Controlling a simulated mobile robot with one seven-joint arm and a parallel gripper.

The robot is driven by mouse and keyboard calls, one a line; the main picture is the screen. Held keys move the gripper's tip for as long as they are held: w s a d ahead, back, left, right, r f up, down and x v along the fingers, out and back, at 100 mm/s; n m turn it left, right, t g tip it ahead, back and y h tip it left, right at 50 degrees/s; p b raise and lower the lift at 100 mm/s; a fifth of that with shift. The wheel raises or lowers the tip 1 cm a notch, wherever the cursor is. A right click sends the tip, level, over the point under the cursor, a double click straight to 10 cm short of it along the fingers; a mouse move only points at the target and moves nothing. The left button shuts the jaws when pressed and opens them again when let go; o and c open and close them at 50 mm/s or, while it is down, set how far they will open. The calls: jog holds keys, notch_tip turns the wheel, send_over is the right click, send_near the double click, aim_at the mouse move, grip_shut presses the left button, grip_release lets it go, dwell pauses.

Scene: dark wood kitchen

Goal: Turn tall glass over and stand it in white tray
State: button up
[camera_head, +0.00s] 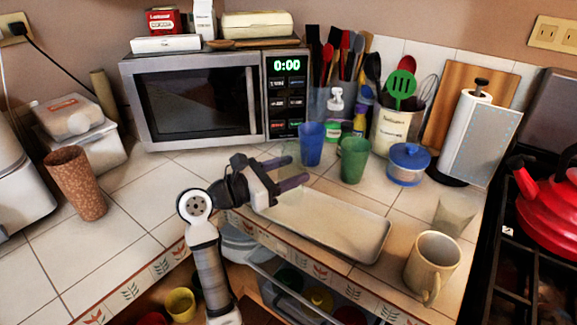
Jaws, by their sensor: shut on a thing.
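My gripper (290,172) is over the back left end of the white tray (345,240), its fingers pointing right. It is shut on a faint see-through glass (290,150), which seems to be the tall glass. Part of the glass shows above the fingers; the rest is hidden or too faint to make out. I cannot tell which way up it is, or whether its lower end touches the tray. The tray is shallow, lies along the counter's front edge, and its visible floor is bare.
A blue cup (312,145) and a green cup (354,160) stand close behind the gripper. A blue-lidded jar (408,164), another clear glass (455,212) and a beige mug (432,262) stand right of the tray. A brown tumbler (76,184) stands left. Below the counter's edge is an open drawer.

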jog(key=shift+f, duration=0.7)
jog(key=shift+f+b, duration=0.8)
jog(key=shift+b, duration=0.2)
jog(key=o, duration=1.3)
jog(key=shift+r, duration=0.1)
jog(key=shift+o, duration=0.2)
